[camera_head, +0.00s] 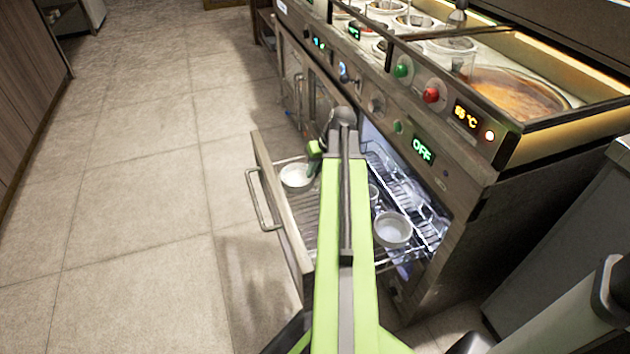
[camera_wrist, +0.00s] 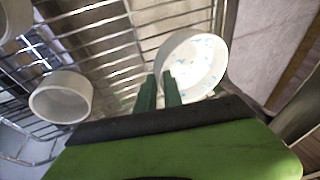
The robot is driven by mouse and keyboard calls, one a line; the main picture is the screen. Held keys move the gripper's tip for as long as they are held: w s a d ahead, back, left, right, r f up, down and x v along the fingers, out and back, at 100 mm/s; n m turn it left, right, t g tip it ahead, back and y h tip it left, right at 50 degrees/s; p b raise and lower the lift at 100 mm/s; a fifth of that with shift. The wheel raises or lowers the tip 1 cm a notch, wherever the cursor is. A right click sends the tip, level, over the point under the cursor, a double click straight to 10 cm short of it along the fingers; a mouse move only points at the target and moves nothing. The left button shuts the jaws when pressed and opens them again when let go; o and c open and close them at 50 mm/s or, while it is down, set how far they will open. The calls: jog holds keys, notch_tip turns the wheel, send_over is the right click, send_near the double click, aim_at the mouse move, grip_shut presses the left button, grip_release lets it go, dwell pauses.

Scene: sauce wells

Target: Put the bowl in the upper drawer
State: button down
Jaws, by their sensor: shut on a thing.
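A white bowl (camera_head: 296,175) is over the wire rack of the open drawer (camera_head: 283,220), close behind its front panel. My gripper (camera_head: 315,152) is at the bowl's right edge. In the wrist view the fingers of my gripper (camera_wrist: 160,82) are shut on the near left rim of the bowl (camera_wrist: 202,62), which has blue specks inside. The bowl is tilted relative to the wrist camera. I cannot tell whether its base touches the rack.
A second white bowl (camera_head: 392,230) sits further right on the rack; it also shows in the wrist view (camera_wrist: 61,97). Another bowl (camera_head: 373,192) is partly hidden by my arm. The counter with sauce wells (camera_head: 515,92) is above. Open tiled floor (camera_head: 130,220) lies left.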

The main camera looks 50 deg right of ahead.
notch_tip(320, 180, down, 2)
jog(key=shift+f+b, duration=0.1)
jog(key=shift+b, duration=0.3)
jog(key=shift+r, duration=0.3)
jog(key=shift+f, duration=0.2)
jog(key=c, duration=1.5)
grip_release()
jog(key=shift+r, duration=0.1)
jog(key=p+v, duration=1.1)
jog(key=v, duration=0.1)
jog(key=shift+d+r+p, duration=0.1)
jog(key=shift+p, duration=0.3)
